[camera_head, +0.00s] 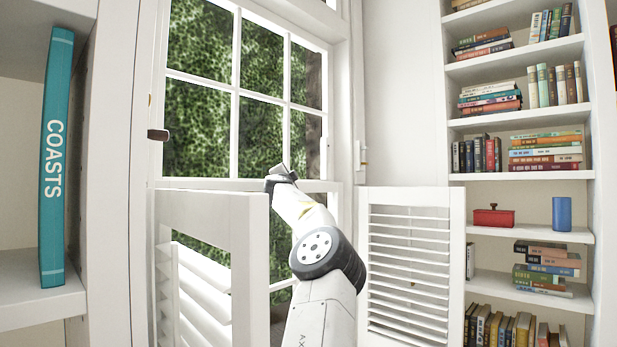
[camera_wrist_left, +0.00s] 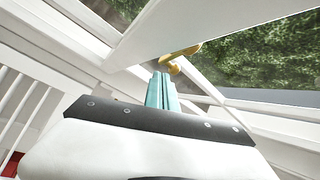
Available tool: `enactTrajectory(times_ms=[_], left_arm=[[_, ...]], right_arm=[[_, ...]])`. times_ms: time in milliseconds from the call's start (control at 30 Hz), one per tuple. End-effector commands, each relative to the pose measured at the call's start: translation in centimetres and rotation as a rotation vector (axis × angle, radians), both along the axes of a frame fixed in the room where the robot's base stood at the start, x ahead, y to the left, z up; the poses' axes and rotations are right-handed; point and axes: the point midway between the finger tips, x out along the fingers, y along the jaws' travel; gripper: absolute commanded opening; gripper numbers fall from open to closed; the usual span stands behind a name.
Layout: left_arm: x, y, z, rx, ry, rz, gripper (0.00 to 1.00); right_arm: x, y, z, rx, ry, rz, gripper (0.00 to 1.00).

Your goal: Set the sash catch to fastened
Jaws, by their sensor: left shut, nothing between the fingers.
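The sash catch (camera_wrist_left: 180,60) is a small brass piece on the white window frame in the left wrist view. Its lever position is hard to tell at this angle. My left gripper (camera_wrist_left: 160,76) has its teal fingers shut and empty, with the tips right beside the catch. I cannot tell whether they touch it. In the head view my left gripper (camera_head: 280,173) is up at the sash rail (camera_head: 215,184), and the catch is not clearly visible there. My right gripper is in neither view.
An open white shutter (camera_head: 250,240) stands left of my arm, and a louvred shutter (camera_head: 410,265) stands to its right. A bookcase (camera_head: 520,122) fills the right side. A teal book (camera_head: 56,155) stands on a shelf at the far left.

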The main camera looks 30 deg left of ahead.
Motion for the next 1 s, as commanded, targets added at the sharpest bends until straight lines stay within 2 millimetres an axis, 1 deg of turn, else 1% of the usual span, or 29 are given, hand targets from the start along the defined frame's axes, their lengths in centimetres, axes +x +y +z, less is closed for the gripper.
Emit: enactTrajectory(times_ms=[467, 1000], left_arm=[[0.0, 0.0, 0.0, 0.000, 0.000, 0.000, 0.00], [-3.0, 0.7, 0.1, -0.002, -0.002, 0.000, 0.00]], right_arm=[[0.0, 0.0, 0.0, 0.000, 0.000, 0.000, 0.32], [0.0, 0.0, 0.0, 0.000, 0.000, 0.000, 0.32]])
